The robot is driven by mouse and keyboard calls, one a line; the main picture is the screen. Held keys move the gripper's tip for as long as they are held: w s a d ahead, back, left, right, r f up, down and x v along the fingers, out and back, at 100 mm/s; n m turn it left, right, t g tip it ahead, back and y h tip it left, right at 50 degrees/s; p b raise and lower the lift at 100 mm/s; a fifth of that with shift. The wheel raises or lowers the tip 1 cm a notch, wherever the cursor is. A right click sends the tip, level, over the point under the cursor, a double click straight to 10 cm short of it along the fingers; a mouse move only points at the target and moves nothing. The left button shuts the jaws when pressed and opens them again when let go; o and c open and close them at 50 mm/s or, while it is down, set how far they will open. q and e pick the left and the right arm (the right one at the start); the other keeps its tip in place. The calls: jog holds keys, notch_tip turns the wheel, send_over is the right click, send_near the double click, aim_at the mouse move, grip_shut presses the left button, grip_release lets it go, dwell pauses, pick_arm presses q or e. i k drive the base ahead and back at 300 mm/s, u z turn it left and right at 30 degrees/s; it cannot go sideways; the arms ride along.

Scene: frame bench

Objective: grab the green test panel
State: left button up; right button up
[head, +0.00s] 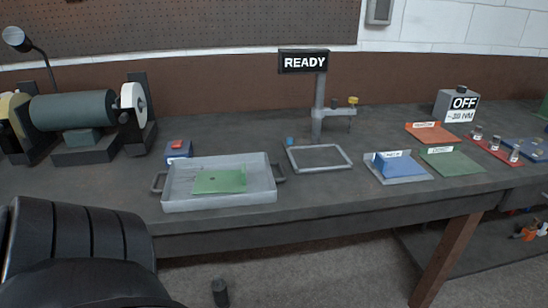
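A flat green panel (220,181) lies inside a shallow grey metal tray (221,204) on the bench, left of centre. It looks roughly rectangular, with a small dark mark on its face. No gripper is near it or touching it. A dark link of my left arm fills the lower left corner, in front of the bench. Neither of my grippers can be made out in the head view.
The tray has side handles. A grey frame (320,168) sits right of it under a READY sign (304,61). Further right are a blue block (397,165), orange mat (431,134), green mat (452,162) and OFF box (458,103). A grinder-like machine (75,112) stands left.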

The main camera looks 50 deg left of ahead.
aim_at(221, 182)
jog(key=i, duration=1.3)
jog(key=u, duration=2.6)
